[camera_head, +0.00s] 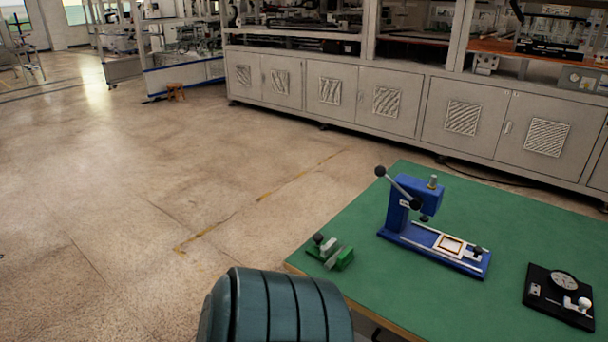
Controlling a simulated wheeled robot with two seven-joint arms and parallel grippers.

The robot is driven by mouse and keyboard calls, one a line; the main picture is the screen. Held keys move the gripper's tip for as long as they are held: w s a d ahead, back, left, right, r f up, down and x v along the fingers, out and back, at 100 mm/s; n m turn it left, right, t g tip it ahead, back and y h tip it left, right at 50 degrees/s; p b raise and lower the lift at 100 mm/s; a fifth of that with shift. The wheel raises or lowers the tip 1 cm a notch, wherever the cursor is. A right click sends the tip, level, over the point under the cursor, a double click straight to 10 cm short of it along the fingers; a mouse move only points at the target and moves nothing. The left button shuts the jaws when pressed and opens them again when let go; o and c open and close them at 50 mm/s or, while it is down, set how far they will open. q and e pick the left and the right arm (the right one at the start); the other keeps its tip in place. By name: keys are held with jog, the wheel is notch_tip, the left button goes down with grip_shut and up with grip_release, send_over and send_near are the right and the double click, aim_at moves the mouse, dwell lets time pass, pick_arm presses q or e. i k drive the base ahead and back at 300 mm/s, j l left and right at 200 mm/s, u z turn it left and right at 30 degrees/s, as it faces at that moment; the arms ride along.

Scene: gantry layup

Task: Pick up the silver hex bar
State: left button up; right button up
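I cannot make out a silver hex bar for certain. A small green fixture (342,258) with silvery pieces and a black knob sits at the left corner of the green-topped table (400,295). Whether one of its silvery pieces is the bar is too small to tell. A blue lever press (400,206) stands behind it to the right, with a short metal post on top and a framed plate on its base. Neither of my grippers is in view.
A black plate with a round dial gauge (564,281) lies at the table's right. The table's middle front is clear. Long grey cabinets (385,100) line the back under machinery. Open floor (150,190) lies left of the table.

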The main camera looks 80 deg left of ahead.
aim_at(332, 260)
jog(key=u, duration=2.3)
